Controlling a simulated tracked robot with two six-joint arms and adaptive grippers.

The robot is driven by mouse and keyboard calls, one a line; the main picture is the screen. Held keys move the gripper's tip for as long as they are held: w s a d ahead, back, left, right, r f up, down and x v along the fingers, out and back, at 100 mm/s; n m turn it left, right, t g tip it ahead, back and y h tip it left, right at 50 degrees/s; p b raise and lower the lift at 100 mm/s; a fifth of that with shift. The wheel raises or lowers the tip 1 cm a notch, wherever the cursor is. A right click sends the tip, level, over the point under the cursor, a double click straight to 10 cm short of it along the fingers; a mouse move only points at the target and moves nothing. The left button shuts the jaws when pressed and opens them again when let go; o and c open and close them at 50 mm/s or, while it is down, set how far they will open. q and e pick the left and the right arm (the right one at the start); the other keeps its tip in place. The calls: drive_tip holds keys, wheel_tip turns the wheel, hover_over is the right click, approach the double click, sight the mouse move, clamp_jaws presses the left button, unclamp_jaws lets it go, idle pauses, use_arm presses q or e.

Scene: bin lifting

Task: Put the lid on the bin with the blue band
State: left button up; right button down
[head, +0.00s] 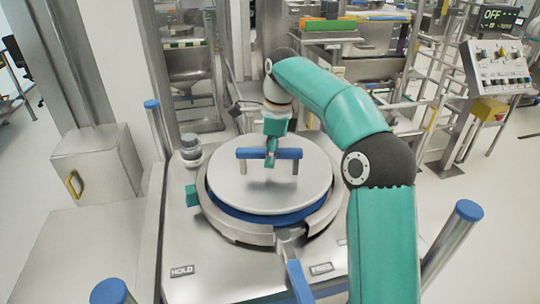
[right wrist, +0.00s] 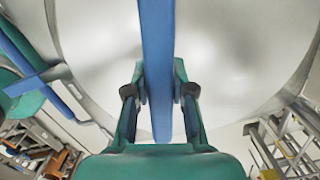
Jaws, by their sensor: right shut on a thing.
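The lid (head: 232,183) is a round pale grey disc with a blue bar handle (head: 288,154) on two short posts. My right gripper (head: 271,150) is shut on the middle of the handle, and the blue bar also runs between its fingers in the right wrist view (right wrist: 158,60). The lid lies over the bin, whose blue band (head: 265,218) shows as a crescent under its near edge. The lid looks about level. I cannot tell whether it touches the rim. Most of the bin is hidden. My left gripper is not in view.
A metal collar (head: 235,228) surrounds the bin, with a blue-handled lever (head: 298,281) at its front. Blue-capped posts (head: 466,210) stand at the platform's corners. A metal box (head: 98,165) is at left, and a control panel (head: 497,68) at upper right.

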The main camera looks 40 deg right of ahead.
sight(270, 173)
drive_tip(key=shift+f+b, duration=0.95)
drive_tip(key=shift+b, duration=0.05)
drive_tip(key=shift+f+b, duration=0.4)
drive_tip(key=shift+f, duration=0.3)
drive_tip(key=shift+f, duration=0.1)
drive_tip(key=c, duration=0.9)
unclamp_jaws()
drive_tip(key=shift+f, duration=0.25)
drive_tip(key=shift+s+d+r, duration=0.1)
drive_tip(key=shift+d+r, duration=0.05)
drive_tip(key=shift+r, duration=1.6)
drive_tip(key=shift+s+d+r, duration=0.1)
drive_tip(key=shift+r, duration=1.65)
drive_tip(key=shift+s+r, duration=0.1)
drive_tip(key=shift+r, duration=0.25)
